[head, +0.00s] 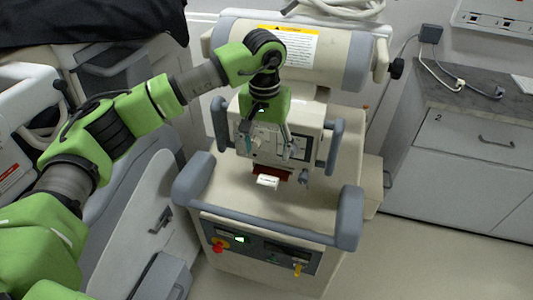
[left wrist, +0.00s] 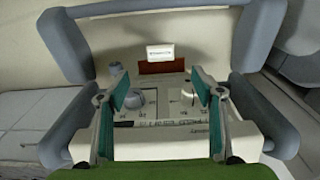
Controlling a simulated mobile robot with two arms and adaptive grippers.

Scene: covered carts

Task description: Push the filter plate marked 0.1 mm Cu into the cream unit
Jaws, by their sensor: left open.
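The filter plate (head: 268,182) shows as a white labelled tab at the front of the cream unit (head: 313,129), with a dark red strip between tab and unit. In the left wrist view the plate's tab (left wrist: 160,52) is beyond the fingertips, and its marking is too small to read. My left gripper (head: 266,141) is open, pointing down in front of the unit's knobbed face. How deep the plate sits is hidden. My right gripper is not in view.
The unit sits on a cream cart (head: 320,190) with grey bumper handles (head: 348,217). A cream cylinder (head: 295,50) with a yellow warning label lies behind it. A grey-topped cabinet (head: 455,150) stands at right. Floor is clear at the lower right.

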